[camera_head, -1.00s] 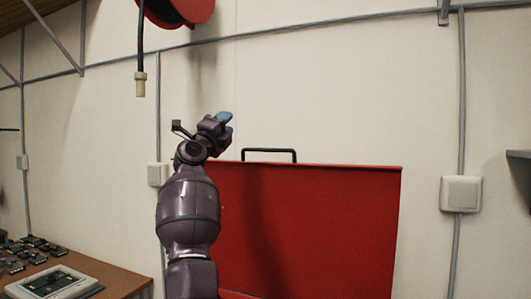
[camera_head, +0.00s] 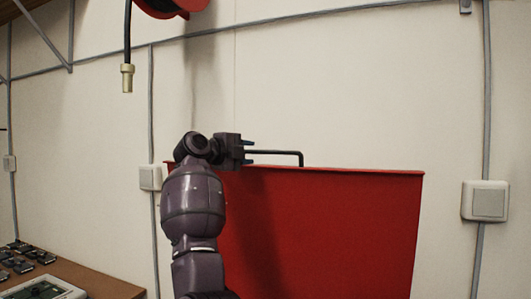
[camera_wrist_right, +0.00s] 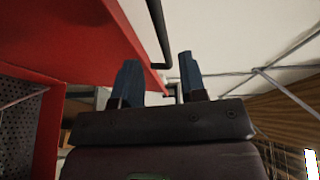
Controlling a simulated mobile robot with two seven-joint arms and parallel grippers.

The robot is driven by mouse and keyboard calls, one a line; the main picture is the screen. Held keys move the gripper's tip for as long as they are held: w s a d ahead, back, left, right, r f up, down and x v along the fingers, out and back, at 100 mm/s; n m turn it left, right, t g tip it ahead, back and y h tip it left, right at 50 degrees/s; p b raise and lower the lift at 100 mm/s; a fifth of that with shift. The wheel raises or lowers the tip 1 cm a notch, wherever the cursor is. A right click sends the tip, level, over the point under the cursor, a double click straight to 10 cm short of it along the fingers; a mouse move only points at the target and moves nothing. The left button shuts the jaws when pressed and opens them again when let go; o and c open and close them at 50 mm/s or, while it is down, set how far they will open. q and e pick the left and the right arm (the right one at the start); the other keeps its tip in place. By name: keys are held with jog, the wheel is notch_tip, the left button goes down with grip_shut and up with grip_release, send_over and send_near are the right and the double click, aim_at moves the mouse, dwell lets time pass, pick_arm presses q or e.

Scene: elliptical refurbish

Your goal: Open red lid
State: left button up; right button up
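The red lid (camera_head: 330,230) is a broad red panel standing raised against the wall in the head view. A black bar handle (camera_head: 285,153) rises from its top edge. My right gripper (camera_head: 247,151) is at the handle's left end, pointing right, at the lid's top edge. In the right wrist view its two blue-grey fingers (camera_wrist_right: 158,80) are apart. The handle bar (camera_wrist_right: 158,30) shows between and beyond the fingertips; I cannot tell whether they touch it. The lid (camera_wrist_right: 75,35) fills the upper left there. My left gripper is not in view.
A hose end (camera_head: 127,78) hangs from a red reel (camera_head: 170,6) at the upper left. A wooden table (camera_head: 90,278) with several dark devices is at the lower left. Wall boxes (camera_head: 485,201) and conduits flank the lid. In the wrist view, a perforated panel (camera_wrist_right: 15,115) is at the left.

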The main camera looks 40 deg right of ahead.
aim_at(264, 152)
jog(key=d, duration=0.2)
jog(key=d+p, duration=0.1)
jog(key=d, duration=0.4)
jog(key=shift+w+d+f, duration=0.2)
jog(key=shift+w+d, duration=0.15)
jog(key=shift+c, duration=0.2)
grip_shut()
